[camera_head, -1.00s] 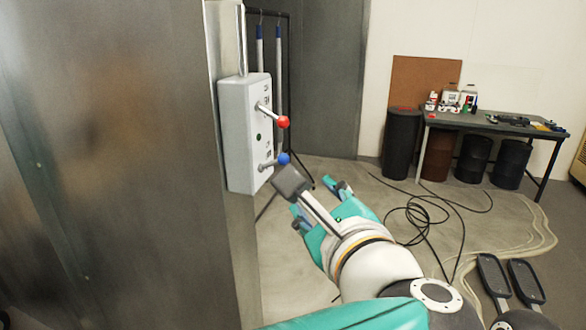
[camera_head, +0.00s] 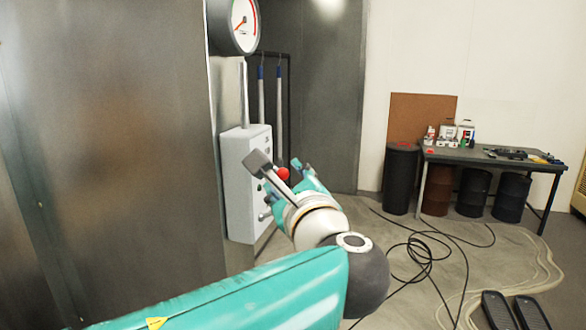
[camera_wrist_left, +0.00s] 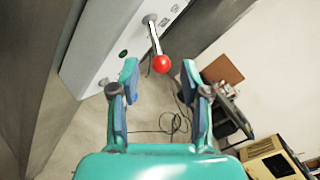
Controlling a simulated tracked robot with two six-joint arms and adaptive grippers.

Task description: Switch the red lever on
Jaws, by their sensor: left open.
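The red lever has a metal rod and a red ball tip (camera_head: 283,173). It sticks out of the upper part of a white control box (camera_head: 236,185) on the metal wall. In the left wrist view the red ball (camera_wrist_left: 162,64) appears between the fingertips, near the top of the gap; whether it touches a finger I cannot tell. My left gripper (camera_wrist_left: 160,80) is open and empty. In the head view my left gripper (camera_head: 284,184) is at the lever's height, and my wrist hides part of the box.
A round gauge (camera_head: 234,24) sits above the box. Metal cabinet panels (camera_head: 110,150) fill the left side. A table (camera_head: 490,158) with bottles and tools stands at the back right, dark barrels below it. Black cables (camera_head: 420,245) and foot pedals (camera_head: 500,310) lie on the floor.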

